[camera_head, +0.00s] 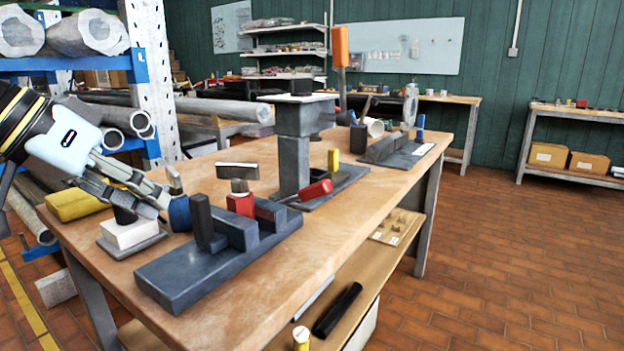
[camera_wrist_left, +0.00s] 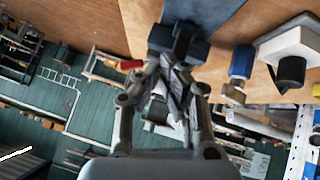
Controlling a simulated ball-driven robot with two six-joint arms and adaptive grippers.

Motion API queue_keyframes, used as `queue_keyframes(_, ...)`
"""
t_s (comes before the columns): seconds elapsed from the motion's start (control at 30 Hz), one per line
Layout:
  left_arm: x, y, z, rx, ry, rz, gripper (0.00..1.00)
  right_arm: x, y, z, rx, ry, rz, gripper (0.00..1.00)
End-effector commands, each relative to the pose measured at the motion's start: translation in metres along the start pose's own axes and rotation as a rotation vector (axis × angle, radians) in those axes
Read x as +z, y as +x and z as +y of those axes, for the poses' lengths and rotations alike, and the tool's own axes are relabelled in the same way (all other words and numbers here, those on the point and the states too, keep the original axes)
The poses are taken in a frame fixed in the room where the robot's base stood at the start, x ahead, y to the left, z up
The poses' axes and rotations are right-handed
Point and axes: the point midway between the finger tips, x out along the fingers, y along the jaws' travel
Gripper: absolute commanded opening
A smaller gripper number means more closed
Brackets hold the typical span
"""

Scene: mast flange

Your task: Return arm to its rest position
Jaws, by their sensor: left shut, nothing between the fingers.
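My left gripper (camera_head: 166,196) comes in from the left and is above the near left part of the wooden workbench (camera_head: 300,270). Its fingers are together with nothing held between them. In the left wrist view the left gripper (camera_wrist_left: 174,68) points toward a dark block on the bench. A dark grey fixture block with an upright post (camera_head: 215,255) lies right of and nearer than the fingertips. A white block on a grey plate (camera_head: 130,235) lies just below the gripper. I cannot tell whether the fingers touch anything. My right gripper is not in view.
A tall grey column (camera_head: 292,150) stands mid-bench. Red (camera_head: 240,204) and blue (camera_head: 180,214) handled pieces stand near the gripper, with a yellow block (camera_head: 75,204) behind it. A blue rack with pipes (camera_head: 90,65) is at the left. The bench's front right strip is clear.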

Motion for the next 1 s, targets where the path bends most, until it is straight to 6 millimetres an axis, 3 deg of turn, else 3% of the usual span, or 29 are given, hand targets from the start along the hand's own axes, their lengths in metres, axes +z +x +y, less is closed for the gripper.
queue_keyframes(0.27, 0.081, 0.031, -0.012, -0.110, -0.076, -0.076, 0.00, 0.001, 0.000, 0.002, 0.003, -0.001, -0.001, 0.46)
queue_keyframes(0.47, 0.168, 0.041, -0.019, -0.241, -0.137, -0.167, 0.00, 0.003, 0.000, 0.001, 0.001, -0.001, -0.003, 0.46)
queue_keyframes(0.7, 0.266, 0.027, -0.019, -0.405, -0.180, -0.291, 0.00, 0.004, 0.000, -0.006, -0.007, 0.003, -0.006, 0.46)
queue_keyframes(0.97, 0.344, -0.008, -0.013, -0.549, -0.192, -0.419, 0.00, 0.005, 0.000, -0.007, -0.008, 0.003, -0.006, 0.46)
queue_keyframes(1.0, 0.348, 0.004, -0.021, -0.550, -0.193, -0.421, 0.00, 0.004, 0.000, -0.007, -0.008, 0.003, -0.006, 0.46)
